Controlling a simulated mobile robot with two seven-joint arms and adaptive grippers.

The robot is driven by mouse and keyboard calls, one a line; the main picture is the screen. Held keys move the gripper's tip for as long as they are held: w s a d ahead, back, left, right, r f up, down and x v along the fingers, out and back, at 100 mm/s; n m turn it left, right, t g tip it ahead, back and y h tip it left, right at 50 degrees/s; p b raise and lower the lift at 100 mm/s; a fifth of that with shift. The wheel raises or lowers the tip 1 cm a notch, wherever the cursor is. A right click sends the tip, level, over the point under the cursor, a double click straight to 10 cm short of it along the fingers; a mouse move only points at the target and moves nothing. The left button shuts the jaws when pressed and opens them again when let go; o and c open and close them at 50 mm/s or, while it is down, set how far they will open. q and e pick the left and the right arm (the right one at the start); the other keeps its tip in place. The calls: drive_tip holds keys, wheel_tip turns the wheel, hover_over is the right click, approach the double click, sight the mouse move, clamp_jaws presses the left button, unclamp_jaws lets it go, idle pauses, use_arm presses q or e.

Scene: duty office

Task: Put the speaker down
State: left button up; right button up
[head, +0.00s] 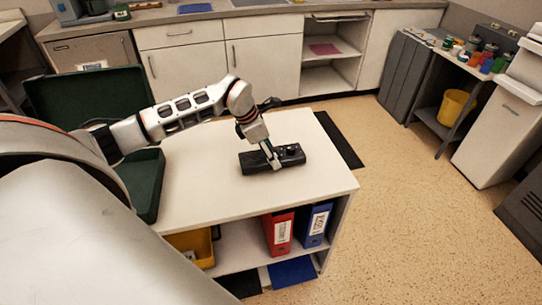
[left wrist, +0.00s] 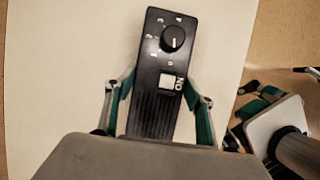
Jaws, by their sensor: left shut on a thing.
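The speaker (head: 256,163) is a black box with a knob, a light square button and a ribbed part. It lies along the white table top (head: 205,190), its underside too hidden to show contact. In the left wrist view the speaker (left wrist: 166,75) points up the picture, knob end farthest. My left gripper (head: 272,160) reaches down over its middle. In the left wrist view its teal-padded fingers (left wrist: 160,100) are shut on the speaker's two long sides. My right gripper (left wrist: 243,112) shows only in the left wrist view, past the table edge, fingers apart and empty.
A dark green open case (head: 85,97) stands on the table's left. Red (head: 279,232) and blue (head: 315,224) binders and a yellow bin (head: 192,245) sit on the shelf below. The table top around the speaker is clear. Cabinets (head: 267,67) stand behind.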

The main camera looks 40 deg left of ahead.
use_arm(q)
drive_tip(key=shift+f, duration=0.5)
drive_tip(key=o, duration=1.6)
drive_tip(key=shift+f, duration=0.15)
